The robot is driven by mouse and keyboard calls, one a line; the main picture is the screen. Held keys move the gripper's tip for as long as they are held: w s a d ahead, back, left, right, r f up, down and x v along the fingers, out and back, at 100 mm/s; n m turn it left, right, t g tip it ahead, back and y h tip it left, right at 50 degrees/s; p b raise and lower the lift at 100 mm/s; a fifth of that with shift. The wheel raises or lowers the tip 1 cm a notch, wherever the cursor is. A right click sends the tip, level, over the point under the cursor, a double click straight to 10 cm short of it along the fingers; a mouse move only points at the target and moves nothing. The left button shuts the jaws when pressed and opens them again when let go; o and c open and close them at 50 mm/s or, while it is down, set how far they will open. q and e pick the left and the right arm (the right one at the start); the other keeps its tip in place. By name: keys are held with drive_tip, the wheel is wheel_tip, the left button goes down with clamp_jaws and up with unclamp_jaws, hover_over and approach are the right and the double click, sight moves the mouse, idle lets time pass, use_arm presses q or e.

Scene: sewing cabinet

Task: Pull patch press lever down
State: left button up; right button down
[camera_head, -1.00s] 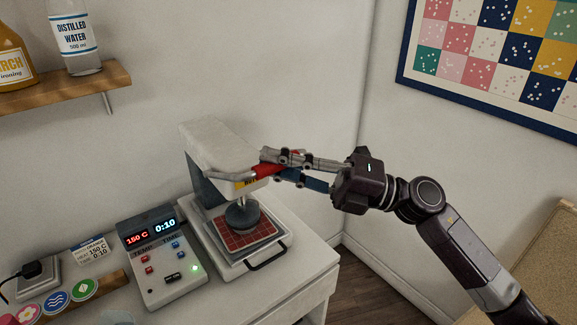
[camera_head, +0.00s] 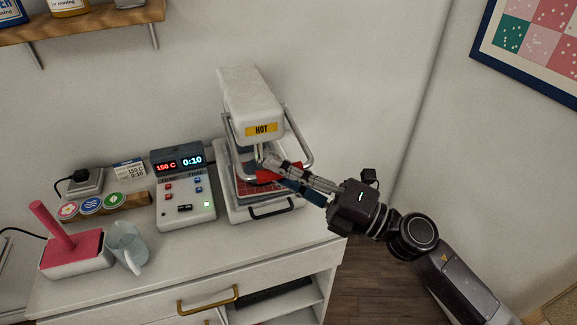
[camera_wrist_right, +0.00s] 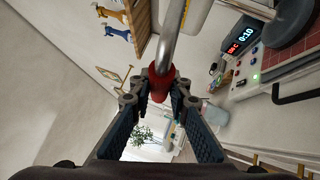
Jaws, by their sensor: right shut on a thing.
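The patch press (camera_head: 250,90) is white with a yellow HOT label (camera_head: 262,128) on the front of its head. Its grey bent-bar lever (camera_head: 298,145) reaches forward and hangs in front of the head, below the label. My right gripper (camera_head: 273,172) is shut around the lever's red grip (camera_head: 265,177). In the right wrist view the red grip (camera_wrist_right: 159,85) sits between the two fingers. A red checked piece (camera_head: 246,188) lies on the press base under the head; the lever and fingers partly hide it and the pressing plate. My left gripper is not in view.
A control box (camera_head: 187,190) reading 150 C and 0:10 stands left of the press. Further left are a clear jug (camera_head: 127,243), a pink-topped object with an upright handle (camera_head: 72,245) and round patches on a wooden strip (camera_head: 137,198). Walls stand behind and right.

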drive_tip(key=shift+w+d, duration=0.1)
idle(0.3)
drive_tip(key=c, duration=1.8)
unclamp_jaws()
drive_tip(key=v, duration=1.2)
